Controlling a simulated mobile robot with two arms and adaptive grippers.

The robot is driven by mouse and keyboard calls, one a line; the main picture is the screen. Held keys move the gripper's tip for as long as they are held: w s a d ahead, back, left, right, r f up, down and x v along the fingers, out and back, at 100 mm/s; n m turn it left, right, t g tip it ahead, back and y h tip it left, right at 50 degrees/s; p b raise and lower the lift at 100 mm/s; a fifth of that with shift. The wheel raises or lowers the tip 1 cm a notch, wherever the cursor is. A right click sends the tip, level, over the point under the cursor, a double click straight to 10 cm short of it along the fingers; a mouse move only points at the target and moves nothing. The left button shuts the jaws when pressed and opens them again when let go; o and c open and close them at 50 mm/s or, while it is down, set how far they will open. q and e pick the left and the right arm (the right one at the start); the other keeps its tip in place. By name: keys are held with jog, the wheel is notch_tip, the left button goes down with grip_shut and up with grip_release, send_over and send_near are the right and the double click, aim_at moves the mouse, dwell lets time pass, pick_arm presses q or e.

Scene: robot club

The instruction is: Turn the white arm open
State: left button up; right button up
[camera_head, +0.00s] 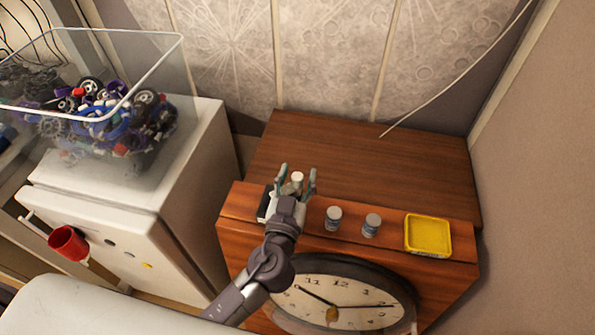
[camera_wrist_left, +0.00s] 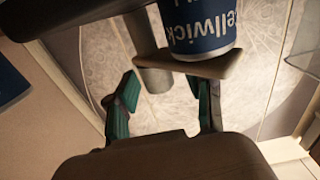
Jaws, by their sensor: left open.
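My left gripper (camera_head: 298,173) is open above the front edge of the brown wooden cabinet, fingers pointing away from me. A small white round-topped piece (camera_head: 297,178) shows between its fingers. In the left wrist view, the open fingers (camera_wrist_left: 164,92) reach towards a pale bar (camera_wrist_left: 215,66), which looks like the white arm. I cannot tell whether the fingers touch the bar. The gripper hides much of this spot in the head view. My right gripper is out of view.
Two small grey-lidded jars (camera_head: 333,218) (camera_head: 371,225) and a yellow tray (camera_head: 428,234) stand right of the gripper. A dark block (camera_head: 264,204) is close on its left. A clock (camera_head: 345,300) is on the front. The cabinet's back top (camera_head: 375,160) is clear.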

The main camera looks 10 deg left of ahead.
pick_arm(q)
grip_shut()
dwell(0.3)
